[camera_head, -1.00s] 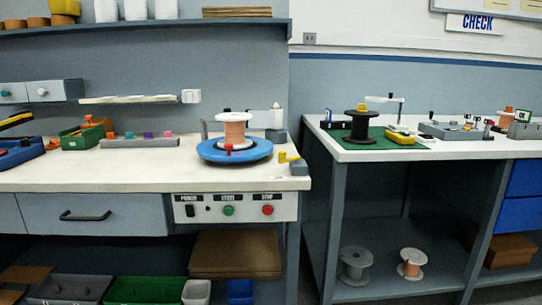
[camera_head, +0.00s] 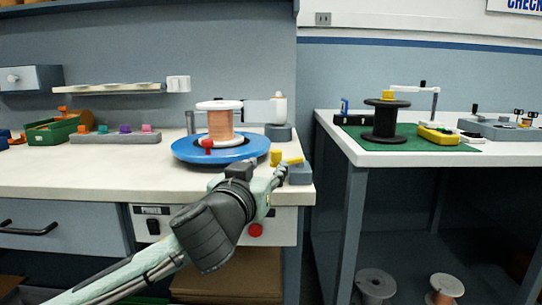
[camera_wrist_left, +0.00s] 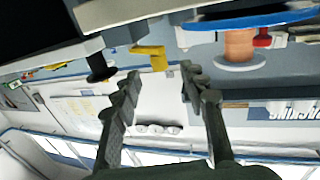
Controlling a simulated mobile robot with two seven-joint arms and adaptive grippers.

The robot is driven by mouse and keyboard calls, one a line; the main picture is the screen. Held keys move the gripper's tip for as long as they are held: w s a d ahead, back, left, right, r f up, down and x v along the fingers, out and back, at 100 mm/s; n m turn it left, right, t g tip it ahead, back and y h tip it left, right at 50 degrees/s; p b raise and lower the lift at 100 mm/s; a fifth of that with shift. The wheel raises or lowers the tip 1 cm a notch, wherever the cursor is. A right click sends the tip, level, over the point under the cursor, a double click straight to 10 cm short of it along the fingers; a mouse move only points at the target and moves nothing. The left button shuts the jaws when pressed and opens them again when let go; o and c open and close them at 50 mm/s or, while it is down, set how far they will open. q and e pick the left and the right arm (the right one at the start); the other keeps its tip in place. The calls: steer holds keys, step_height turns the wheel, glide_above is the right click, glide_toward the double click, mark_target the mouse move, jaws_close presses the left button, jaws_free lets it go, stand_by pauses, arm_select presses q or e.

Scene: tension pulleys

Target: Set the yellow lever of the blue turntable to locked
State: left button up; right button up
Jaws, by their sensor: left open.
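The blue turntable (camera_head: 188,149) lies on the left workbench near its right end, with a copper-wound spool (camera_head: 221,124) and a red knob (camera_head: 207,146) on it. The yellow lever (camera_head: 292,161) sits on a grey block (camera_head: 300,174) at the bench's right front corner. My left gripper (camera_head: 262,174) is open just in front of the lever. In the left wrist view, the yellow lever (camera_wrist_left: 151,56) shows in the gap between the open fingertips (camera_wrist_left: 162,76), apparently beyond them; contact cannot be told. The turntable (camera_wrist_left: 250,19) is at upper right there. My right gripper is not in view.
A white and grey post (camera_head: 279,115) stands behind the lever. A grey rack with colored pieces (camera_head: 115,138) and a green bin (camera_head: 52,130) stand left. A gap separates this bench from the right table (camera_head: 400,158), which holds a black spool (camera_head: 386,122).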

mark_target(275, 154)
arm_select(q)
steer(key=shift+w+d+r, duration=0.25)
steer(key=shift+w+r, duration=0.2)
steer(key=shift+r, duration=0.05)
steer(key=x, duration=0.6)
steer(key=shift+w+d, duration=0.1)
steer(key=shift+w, duration=0.3)
steer(key=shift+c, duration=0.5)
jaws_close()
